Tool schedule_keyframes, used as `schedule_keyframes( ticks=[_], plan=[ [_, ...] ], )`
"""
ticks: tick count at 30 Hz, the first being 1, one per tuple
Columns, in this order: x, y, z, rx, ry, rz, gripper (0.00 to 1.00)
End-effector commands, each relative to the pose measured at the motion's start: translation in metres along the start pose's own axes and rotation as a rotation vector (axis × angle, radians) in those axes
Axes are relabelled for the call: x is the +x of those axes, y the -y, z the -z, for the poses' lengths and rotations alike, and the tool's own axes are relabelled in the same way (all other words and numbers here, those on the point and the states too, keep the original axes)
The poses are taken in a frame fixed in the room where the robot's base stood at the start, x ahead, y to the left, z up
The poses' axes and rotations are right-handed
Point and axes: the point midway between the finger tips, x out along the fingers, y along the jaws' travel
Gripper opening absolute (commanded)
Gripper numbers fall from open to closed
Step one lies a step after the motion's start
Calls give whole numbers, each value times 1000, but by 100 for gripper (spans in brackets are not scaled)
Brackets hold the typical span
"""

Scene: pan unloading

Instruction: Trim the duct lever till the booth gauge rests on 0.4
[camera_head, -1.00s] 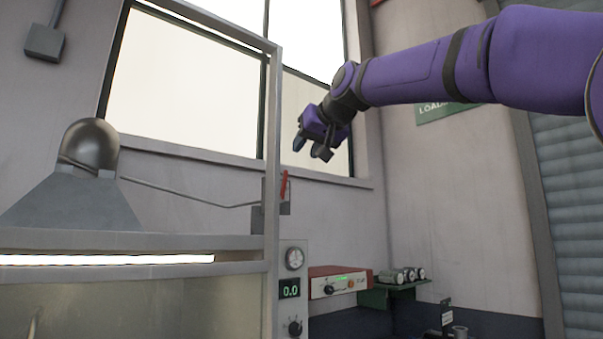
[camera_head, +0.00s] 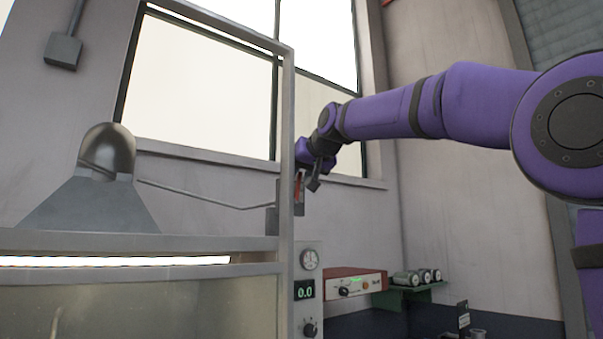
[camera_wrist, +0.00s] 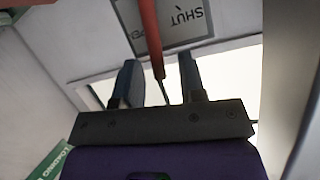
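The red duct lever (camera_head: 297,189) stands on a grey box beside the booth's post in the head view, partly hidden by my gripper (camera_head: 312,178). In the wrist view the lever (camera_wrist: 149,35) runs down between the two fingers of my gripper (camera_wrist: 160,72). The fingers are open, with a gap on each side of the lever. A plate (camera_wrist: 182,22) behind it reads "SHUT", with a second word partly covered. The booth gauge (camera_head: 305,290) shows 0.0 in green digits, below a round dial (camera_head: 309,259) whose needle is too small to read.
The booth's upright post (camera_head: 287,150) stands close left of my gripper. A metal hood (camera_head: 95,190) with a thin rod towards the lever box is at left. A red-topped unit (camera_head: 356,282) and a green shelf (camera_head: 408,295) with several cylinders are lower right.

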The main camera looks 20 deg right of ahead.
Motion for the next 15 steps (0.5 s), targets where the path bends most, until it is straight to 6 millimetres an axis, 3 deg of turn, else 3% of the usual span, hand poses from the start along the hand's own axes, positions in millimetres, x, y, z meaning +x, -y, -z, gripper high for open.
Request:
schedule_keyframes(
  ticks=[1,5,6,15],
  plan=[
    [0,0,0,0,0,0,33],
    [0,0,0,0,0,0,3],
    [0,0,0,0,0,0,0],
    [0,-4,0,34,8,11,0]
  ],
)
